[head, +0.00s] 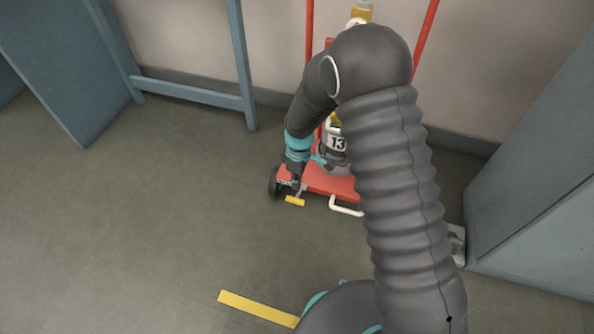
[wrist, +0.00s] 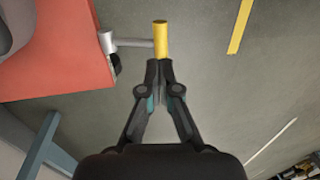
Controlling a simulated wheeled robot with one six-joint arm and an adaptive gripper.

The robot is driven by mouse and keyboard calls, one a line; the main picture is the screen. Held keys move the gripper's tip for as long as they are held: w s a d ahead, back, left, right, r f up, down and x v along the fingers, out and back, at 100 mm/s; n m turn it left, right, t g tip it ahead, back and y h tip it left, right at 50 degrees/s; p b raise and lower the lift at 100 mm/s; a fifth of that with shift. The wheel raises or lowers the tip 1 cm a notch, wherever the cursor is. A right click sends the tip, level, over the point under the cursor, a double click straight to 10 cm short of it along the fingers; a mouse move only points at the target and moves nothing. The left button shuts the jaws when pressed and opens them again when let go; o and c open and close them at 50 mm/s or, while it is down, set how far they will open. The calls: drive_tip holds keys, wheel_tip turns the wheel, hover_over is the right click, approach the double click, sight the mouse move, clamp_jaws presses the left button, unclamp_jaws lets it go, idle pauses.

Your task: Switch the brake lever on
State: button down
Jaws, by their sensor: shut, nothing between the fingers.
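The brake lever is a grey metal arm with a yellow bar handle (head: 295,201) at the front left corner of a red wheeled trolley (head: 331,184). In the wrist view the yellow handle (wrist: 160,38) stands straight ahead of the fingertips, at the end of the grey arm (wrist: 130,43). My gripper (wrist: 159,65) is shut and empty, its tips at or very near the handle's near end. I cannot tell whether they touch. In the head view my gripper (head: 297,184) points down at the trolley's corner, just above the handle. My arm hides the trolley's right part.
A cylinder marked 13 (head: 337,142) stands on the trolley. A blue frame (head: 190,90) stands at the back left, and a grey-blue cabinet (head: 545,200) at the right. Yellow floor tape (head: 258,308) lies in front. The floor left of the trolley is clear.

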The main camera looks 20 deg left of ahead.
sight(295, 199)
drive_tip(key=shift+s+f, duration=0.2)
drive_tip(key=shift+f, duration=1)
drive_tip(key=shift+s+f, duration=0.15)
drive_tip(key=shift+f, duration=1)
drive_tip(key=shift+s+f, duration=0.1)
